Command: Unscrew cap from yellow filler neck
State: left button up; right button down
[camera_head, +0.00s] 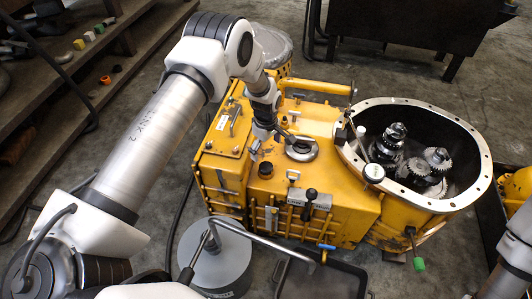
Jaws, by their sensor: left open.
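The big yellow transmission housing (338,209) stands on the floor in the middle of the head view. A short dark round fitting (265,170) sticks up from its top plate; I cannot tell whether it is the cap or an open filler neck. A grey ringed round fitting (302,149) sits to its right. My left gripper (268,143) reaches down over the top plate, open, just behind the dark fitting and left of the ringed one. Its fingertips are small, and I see nothing held between them. My right gripper is out of the frame.
A round bell opening with several gears (438,159) is on the right. A pale round knob (373,172) and a small lever (309,200) rise nearby. A grey cylinder (215,262) and dark tray (325,280) stand in front. Shelves (110,50) line the left.

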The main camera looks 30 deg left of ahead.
aim_at(266, 166)
pick_arm(q)
notch_tip(266, 166, down, 10)
jog(key=b, duration=0.7)
jog(key=shift+r, duration=0.15)
jog(key=shift+f, duration=0.4)
jog(key=shift+r, duration=0.1)
jog(key=c, duration=1.8)
